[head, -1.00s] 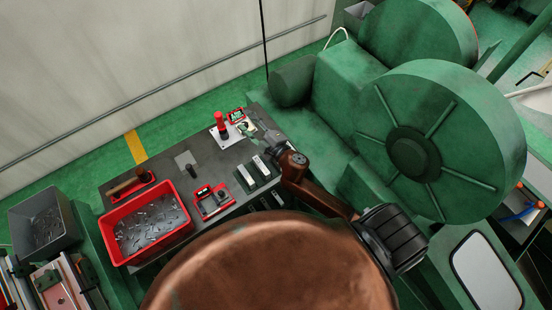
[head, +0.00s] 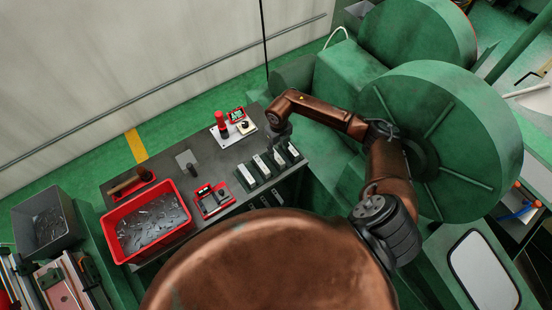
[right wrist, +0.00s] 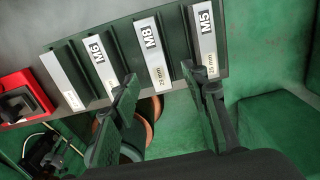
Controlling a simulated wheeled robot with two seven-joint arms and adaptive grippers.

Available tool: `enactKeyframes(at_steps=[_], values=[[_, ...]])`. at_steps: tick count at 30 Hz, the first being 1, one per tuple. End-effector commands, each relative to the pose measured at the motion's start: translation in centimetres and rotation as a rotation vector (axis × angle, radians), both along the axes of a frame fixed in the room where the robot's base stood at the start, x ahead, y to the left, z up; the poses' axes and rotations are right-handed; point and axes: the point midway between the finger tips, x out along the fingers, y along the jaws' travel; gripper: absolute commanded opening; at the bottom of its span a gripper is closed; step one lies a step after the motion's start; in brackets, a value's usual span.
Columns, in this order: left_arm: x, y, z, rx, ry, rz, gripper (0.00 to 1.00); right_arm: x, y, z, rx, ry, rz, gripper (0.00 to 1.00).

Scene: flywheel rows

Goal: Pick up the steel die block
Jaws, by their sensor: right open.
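Several pale steel die blocks stand in a row of dark green slots at the right end of the bench. In the right wrist view they carry labels: one M6 block (right wrist: 99,62), one M8 block (right wrist: 153,48) and one M5 block (right wrist: 204,42); the label of the leftmost block (right wrist: 62,80) cannot be read. The row also shows in the head view, with one block (head: 262,166) near its middle. My right gripper (right wrist: 160,82) is open and empty. Its fingertips appear either side of the M8 block's near end, apart from it. My left gripper is not in view.
A red bin (head: 117,252) of metal pieces and a red tray (head: 213,201) are on the bench (head: 225,165). A white plate (head: 236,133) with a red-topped post lies behind the blocks. The large green flywheel (head: 450,110) is to the right, close to my right arm.

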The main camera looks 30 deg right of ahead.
Motion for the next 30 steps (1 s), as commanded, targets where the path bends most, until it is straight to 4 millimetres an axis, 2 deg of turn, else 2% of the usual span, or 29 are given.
enactKeyframes(at_steps=[1,8,16,24,30], values=[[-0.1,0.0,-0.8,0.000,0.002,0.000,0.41,-0.1,0.1,-1.1,0.003,0.002,0.000,0.41],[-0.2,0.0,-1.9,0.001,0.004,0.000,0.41,0.1,0.3,-2.8,0.006,0.001,0.002,0.41],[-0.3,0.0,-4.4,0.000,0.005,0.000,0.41,0.3,0.4,-6.7,0.007,0.002,0.002,0.41],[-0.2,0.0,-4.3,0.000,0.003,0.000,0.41,0.4,0.4,-6.8,0.006,0.000,0.003,0.41],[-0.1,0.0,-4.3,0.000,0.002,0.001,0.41,0.4,0.4,-6.7,0.007,0.000,0.003,0.28]])
